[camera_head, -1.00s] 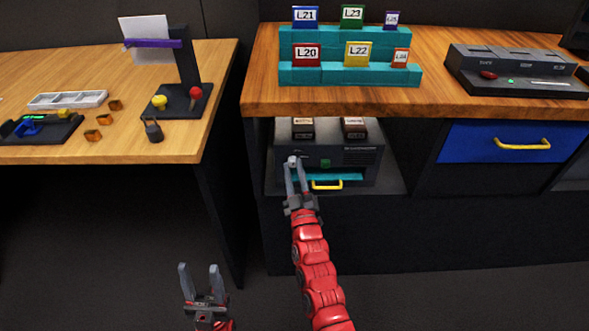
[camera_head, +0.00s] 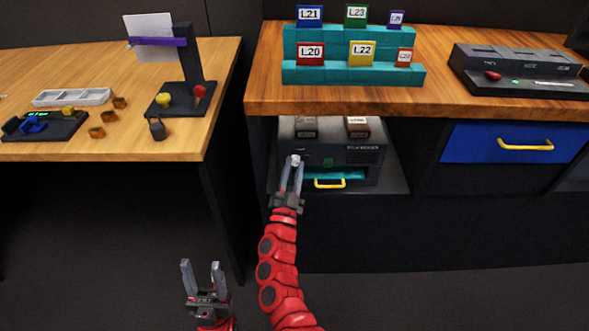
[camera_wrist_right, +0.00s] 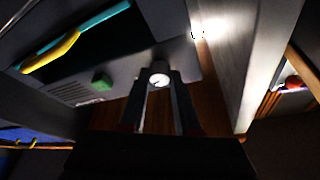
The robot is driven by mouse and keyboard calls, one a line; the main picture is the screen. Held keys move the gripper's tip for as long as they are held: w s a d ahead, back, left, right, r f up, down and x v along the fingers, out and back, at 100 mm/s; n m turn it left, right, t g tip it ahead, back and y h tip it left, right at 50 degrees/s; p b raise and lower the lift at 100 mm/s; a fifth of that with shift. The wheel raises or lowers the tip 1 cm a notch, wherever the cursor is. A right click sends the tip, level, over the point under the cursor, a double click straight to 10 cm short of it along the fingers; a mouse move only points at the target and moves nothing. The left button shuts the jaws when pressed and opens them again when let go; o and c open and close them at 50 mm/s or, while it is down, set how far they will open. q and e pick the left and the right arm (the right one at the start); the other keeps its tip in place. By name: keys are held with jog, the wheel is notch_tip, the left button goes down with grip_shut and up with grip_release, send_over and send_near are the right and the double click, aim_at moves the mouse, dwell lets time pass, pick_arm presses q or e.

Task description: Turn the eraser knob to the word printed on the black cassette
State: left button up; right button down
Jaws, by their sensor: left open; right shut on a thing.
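The eraser (camera_head: 352,160) is a dark grey box on the shelf under the wooden counter. Its light round knob (camera_head: 295,160) is at its front left; the right wrist view shows the knob (camera_wrist_right: 159,80) with a dark pointer mark. My right gripper (camera_head: 293,168) is shut on the knob, one finger on each side. The black cassette (camera_head: 306,127) sits on top of the eraser at left, beside a brown cassette (camera_head: 357,127). Their labels are too small to read, and so are any words around the knob. My left gripper (camera_head: 201,266) is open and empty, low in front.
The eraser also has a green button (camera_head: 328,162), a teal slot and a yellow handle (camera_head: 330,184). The counter edge (camera_head: 400,107) overhangs the shelf. A blue drawer (camera_head: 500,148) is at right, a second table (camera_head: 150,150) at left. The floor between is clear.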

jog(key=shift+a+r+m+g+h, duration=0.1)
jog(key=shift+m+g+h, duration=0.35)
jog(key=shift+m, duration=0.95)
jog(key=shift+a+m+g+h, duration=0.1)
jog(key=shift+m+g+h, duration=0.35)
jog(key=shift+m, duration=0.95)
jog(key=c, duration=0.6)
grip_release()
jog(key=shift+s, duration=0.1)
